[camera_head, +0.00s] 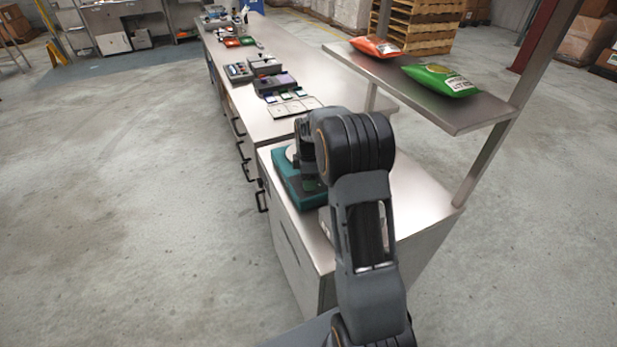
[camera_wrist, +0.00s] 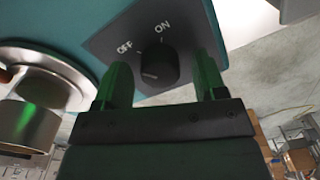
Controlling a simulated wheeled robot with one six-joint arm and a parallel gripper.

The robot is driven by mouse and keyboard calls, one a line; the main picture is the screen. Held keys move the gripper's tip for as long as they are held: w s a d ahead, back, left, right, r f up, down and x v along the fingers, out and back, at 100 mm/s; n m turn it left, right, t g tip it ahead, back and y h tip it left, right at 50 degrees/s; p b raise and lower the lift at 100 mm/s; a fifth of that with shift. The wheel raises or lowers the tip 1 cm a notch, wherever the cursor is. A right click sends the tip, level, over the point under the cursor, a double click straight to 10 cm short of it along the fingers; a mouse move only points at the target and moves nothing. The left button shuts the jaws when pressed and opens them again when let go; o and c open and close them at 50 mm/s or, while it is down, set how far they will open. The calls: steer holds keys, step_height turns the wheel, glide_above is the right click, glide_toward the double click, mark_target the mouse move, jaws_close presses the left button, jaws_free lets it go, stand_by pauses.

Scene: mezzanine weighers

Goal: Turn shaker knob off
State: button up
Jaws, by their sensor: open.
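The shaker (camera_head: 291,184) is a teal box on the near end of the steel counter, partly hidden behind my arm in the head view. In the wrist view its teal body (camera_wrist: 65,25) carries a dark panel (camera_wrist: 112,48) marked OFF and ON. The black round knob (camera_wrist: 158,66) sits on this panel below the lettering; I cannot tell for sure which mark it points to. My gripper (camera_wrist: 162,82) is open, with one green finger on each side of the knob and visible gaps between. Whether either finger touches the knob is unclear.
A round metal part (camera_wrist: 35,90) is beside the panel in the wrist view. The steel counter (camera_head: 243,118) runs away to the back with trays and small items on it. An overhead shelf (camera_head: 437,103) at right holds an orange bag (camera_head: 375,47) and a green bag (camera_head: 440,80).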

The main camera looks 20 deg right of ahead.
steer(key=shift+r, duration=0.1)
step_height(320, 180, up, 14)
steer(key=shift+f+b, duration=0.2)
steer(key=shift+b, duration=0.2)
stand_by(0.6)
steer(key=s+a+m+t, duration=0.1)
steer(key=s+a+m, duration=0.2)
steer(key=s, duration=0.5)
steer(key=s+a+f+m+t, duration=0.1)
steer(key=s+a+m, duration=0.3)
steer(key=s+m, duration=0.2)
steer(key=s+a+m+t, duration=0.2)
steer(key=s+a+m, duration=0.2)
steer(key=s, duration=0.5)
steer(key=shift+s+f+m, duration=0.15)
steer(key=shift+s+m, duration=0.15)
steer(key=shift+s, duration=0.05)
